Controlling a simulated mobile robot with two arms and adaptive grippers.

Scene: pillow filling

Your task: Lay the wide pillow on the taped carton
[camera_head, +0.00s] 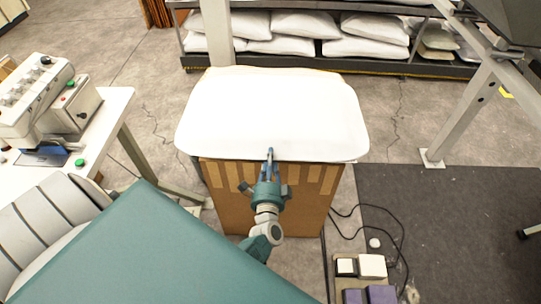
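The wide white pillow (270,112) lies flat over the top of the taped carton (222,205) and overhangs its left and right sides. The carton is brown, with paler tape strips along the upper edge of its front face; its top is mostly hidden under the pillow. My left gripper (269,158) is at the middle of the pillow's front edge, its fingertips overlapping that edge in the picture. The fingers are seen nearly edge-on, so I cannot tell whether they grip the pillow. My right gripper is not in view.
A shelf with several white pillows (300,24) stands behind. A white table (117,105) with a machine (70,105) is at left. A grey metal post (465,110), a dark mat (455,225), black cables (400,235) and small boxes (372,266) are at right.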

